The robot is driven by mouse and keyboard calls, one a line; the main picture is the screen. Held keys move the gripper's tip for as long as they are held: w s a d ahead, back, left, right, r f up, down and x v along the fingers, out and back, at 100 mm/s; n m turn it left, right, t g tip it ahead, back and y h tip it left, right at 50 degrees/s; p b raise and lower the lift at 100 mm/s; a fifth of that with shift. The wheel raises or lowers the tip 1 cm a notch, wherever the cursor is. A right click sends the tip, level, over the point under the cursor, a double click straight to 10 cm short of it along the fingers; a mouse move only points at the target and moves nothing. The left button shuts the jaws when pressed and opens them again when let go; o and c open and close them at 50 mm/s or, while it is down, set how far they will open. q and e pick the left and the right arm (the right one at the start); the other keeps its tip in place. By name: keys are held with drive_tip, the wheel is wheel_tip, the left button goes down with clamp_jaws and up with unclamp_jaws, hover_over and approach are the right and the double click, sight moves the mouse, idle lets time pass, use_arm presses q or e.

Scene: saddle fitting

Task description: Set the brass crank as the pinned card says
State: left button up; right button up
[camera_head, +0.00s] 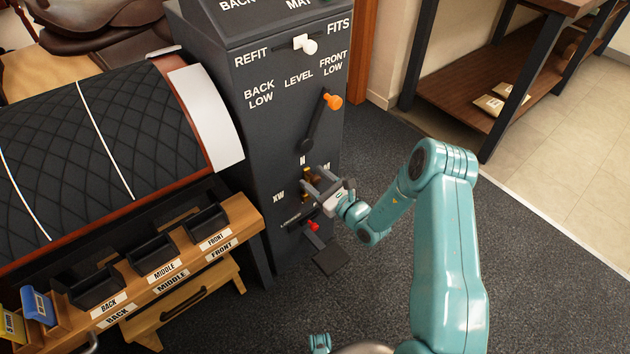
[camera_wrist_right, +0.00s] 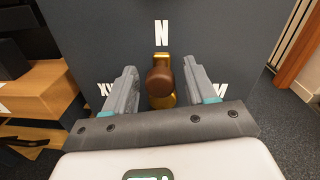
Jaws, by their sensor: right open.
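The brass crank (camera_wrist_right: 160,98) with a brown knob sits on the dark cabinet (camera_head: 282,115). Its knob points up toward the letter N, with the XW mark at lower left and another mark, partly hidden, at lower right. In the head view it is mostly hidden behind my right gripper (camera_head: 312,186). In the wrist view the two fingers of my right gripper (camera_wrist_right: 161,92) are open, one on each side of the knob, with gaps showing. I cannot make out a pinned card in either view. My left gripper is not in view.
Above the crank are an orange-knobbed lever (camera_head: 322,118) near FRONT LOW and a white-knobbed slider (camera_head: 306,44) between REFIT and FITS. A red-knobbed part (camera_head: 313,225) sits below. A wooden bench with black bins (camera_head: 152,255) stands left. Carpet (camera_head: 375,285) is clear at right.

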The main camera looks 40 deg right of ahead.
drive_tip(key=shift+w, duration=0.25)
drive_tip(key=shift+c, duration=0.3)
clamp_jaws()
drive_tip(key=shift+d, duration=0.1)
